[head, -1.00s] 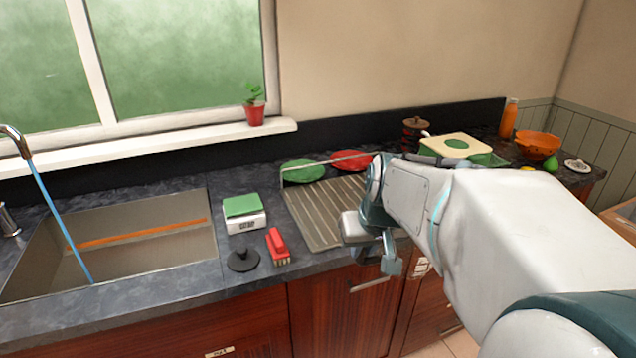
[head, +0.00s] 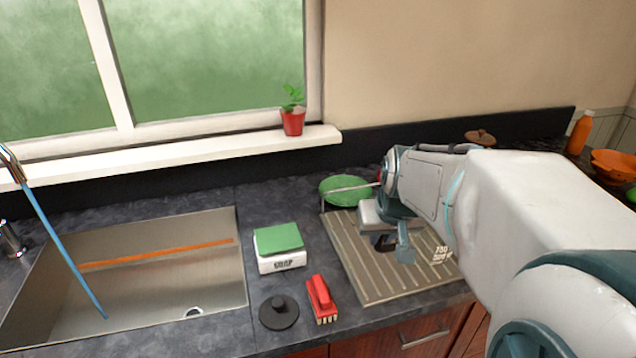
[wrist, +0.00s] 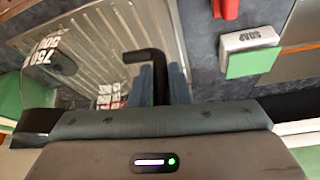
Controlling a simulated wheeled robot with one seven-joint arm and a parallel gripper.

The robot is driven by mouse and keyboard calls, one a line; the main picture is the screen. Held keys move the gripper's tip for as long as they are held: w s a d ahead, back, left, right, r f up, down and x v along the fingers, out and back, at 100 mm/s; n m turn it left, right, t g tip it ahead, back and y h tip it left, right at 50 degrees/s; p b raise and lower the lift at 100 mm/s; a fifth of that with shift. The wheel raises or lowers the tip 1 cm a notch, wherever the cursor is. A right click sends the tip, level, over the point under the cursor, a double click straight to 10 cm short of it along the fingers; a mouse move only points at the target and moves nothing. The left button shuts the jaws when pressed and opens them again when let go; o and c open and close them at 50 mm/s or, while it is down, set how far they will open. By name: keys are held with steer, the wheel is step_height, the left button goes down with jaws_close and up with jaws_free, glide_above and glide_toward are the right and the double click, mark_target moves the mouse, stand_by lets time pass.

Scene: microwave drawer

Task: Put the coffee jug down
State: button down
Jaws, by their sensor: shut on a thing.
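The coffee jug is clear glass with white volume marks; its glass (head: 441,255) shows in the head view to the right of my gripper, partly behind my arm. In the wrist view its marked glass (wrist: 45,58) is at the left. My gripper (head: 390,243) is shut on the jug's black handle, which stands out between the fingers (wrist: 158,85) in the wrist view. The jug is over the ridged draining rack. I cannot tell whether its base touches the rack. The lower body is hard to make out.
The sink (head: 165,290) is further left.

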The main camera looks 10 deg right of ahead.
steer(key=shift+w+a+f+p, duration=0.3)
steer(key=shift+w+f+p, duration=0.1)
steer(key=shift+w+f, duration=1.2)
steer(key=shift+w+a+f+p, duration=0.3)
steer(key=shift+w+f+p, duration=0.1)
steer(key=shift+w+f, duration=1.2)
steer(key=shift+w+a+f+p, duration=0.3)
steer(key=shift+w+f+p, duration=0.1)
steer(key=shift+w+f, duration=1.15)
steer(key=shift+f, duration=0.1)
steer(key=c, duration=1.8)
jaws_free()
steer(key=shift+f, duration=0.15)
steer(key=o, duration=0.4)
steer(key=shift+o, duration=0.2)
steer(key=shift+s, duration=0.1)
steer(key=shift+r, duration=0.2)
